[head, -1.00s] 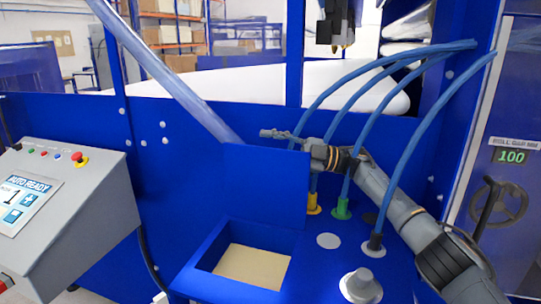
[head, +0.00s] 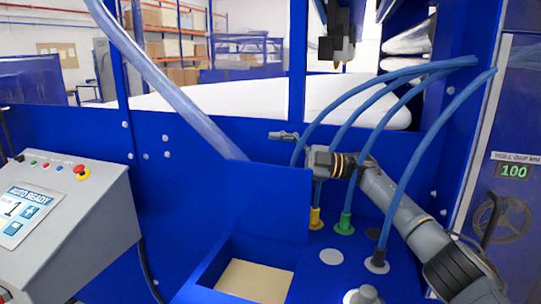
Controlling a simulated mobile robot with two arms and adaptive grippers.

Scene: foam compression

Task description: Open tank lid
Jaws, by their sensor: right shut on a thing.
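The tank lid (head: 262,205) is a flat blue panel in the head view. It stands raised at the back edge of the square tank opening (head: 212,264), and a tan surface shows inside the opening. My right gripper (head: 284,136) reaches in from the right, at the upper right corner of the lid. My left gripper is out of view.
Several blue hoses (head: 400,170) arch over my right arm into yellow, green and grey fittings. A grey control panel (head: 70,205) stands at left. A slanted translucent tube (head: 165,85) runs down behind the lid. A grey knob (head: 362,296) is at the bottom.

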